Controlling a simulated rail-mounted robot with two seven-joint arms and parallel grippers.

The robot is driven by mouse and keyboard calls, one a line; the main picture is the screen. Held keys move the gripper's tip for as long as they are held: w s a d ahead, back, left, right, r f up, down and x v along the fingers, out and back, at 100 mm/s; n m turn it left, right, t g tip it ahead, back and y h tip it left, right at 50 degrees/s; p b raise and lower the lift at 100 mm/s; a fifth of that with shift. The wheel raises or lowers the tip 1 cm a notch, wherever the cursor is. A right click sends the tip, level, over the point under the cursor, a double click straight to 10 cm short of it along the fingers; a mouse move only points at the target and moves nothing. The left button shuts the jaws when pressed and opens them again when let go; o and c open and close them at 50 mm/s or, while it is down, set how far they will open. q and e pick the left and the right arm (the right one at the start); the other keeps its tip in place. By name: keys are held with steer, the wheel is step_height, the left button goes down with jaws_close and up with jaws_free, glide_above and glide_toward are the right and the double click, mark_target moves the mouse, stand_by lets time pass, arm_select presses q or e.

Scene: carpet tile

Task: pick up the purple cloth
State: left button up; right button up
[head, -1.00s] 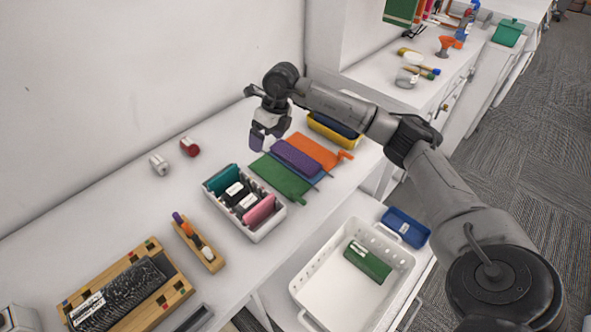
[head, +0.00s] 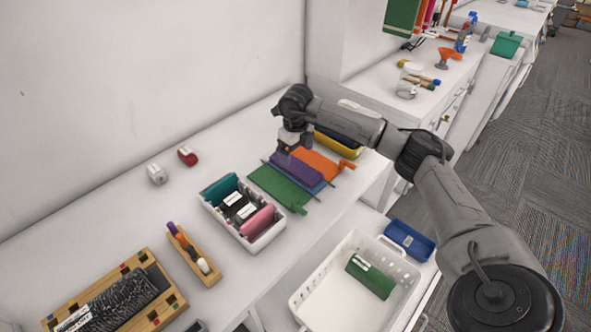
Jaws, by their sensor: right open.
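The purple cloth (head: 297,169) lies as a long folded strip on top of a blue cloth (head: 316,187), between a green cloth (head: 282,190) and an orange cloth (head: 318,163) on the white counter. My right gripper (head: 291,145) is open and points down at the far left end of the purple cloth. Its fingertips are small and partly hidden, so I cannot tell whether they touch the cloth. My left gripper is not in view.
A white box of colored items (head: 243,212) stands left of the cloths. A yellow tray (head: 337,142) sits just behind the gripper. Two small cups, one white (head: 156,174) and one red (head: 187,156), stand near the wall. A white basket (head: 340,310) is below the counter's front edge.

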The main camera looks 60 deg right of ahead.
mark_target(295, 165)
steer(key=shift+f, duration=2.6)
steer(key=c, duration=1)
